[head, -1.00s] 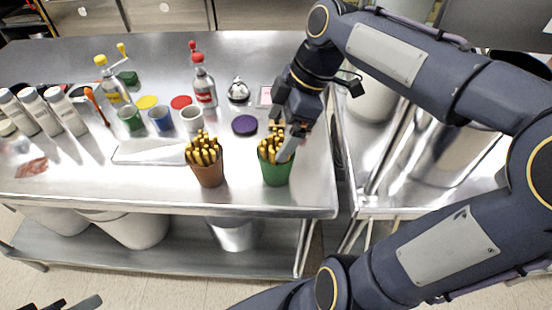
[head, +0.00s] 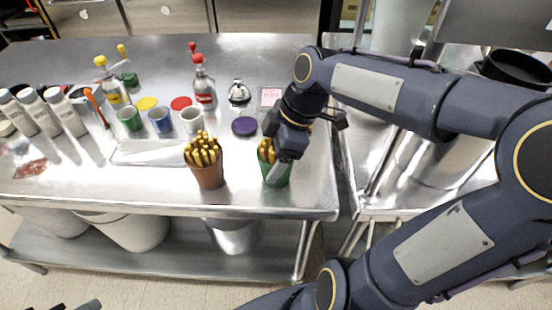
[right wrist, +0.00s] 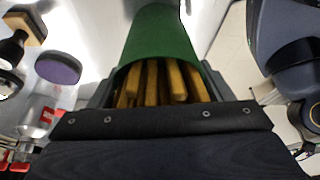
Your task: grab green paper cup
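The green paper cup (head: 277,176) stands upright near the table's front edge, filled with fries. In the right wrist view, the cup (right wrist: 160,40) lies between the two fingers, its fries facing the camera. My right gripper (head: 283,150) is at the cup from above and behind, one finger passing in front of its side. In the right wrist view, the fingers are spread wide, one on each side of the cup's rim; whether they touch it is unclear. Only dark tips of my left gripper (head: 74,306) show at the bottom left edge, apart and empty.
A brown cup of fries (head: 208,173) stands close left of the green cup. Behind are a purple disc (head: 244,126), a bell (head: 239,92), bottles and small cups. A metal tray (head: 150,153) lies left. The table ends just in front.

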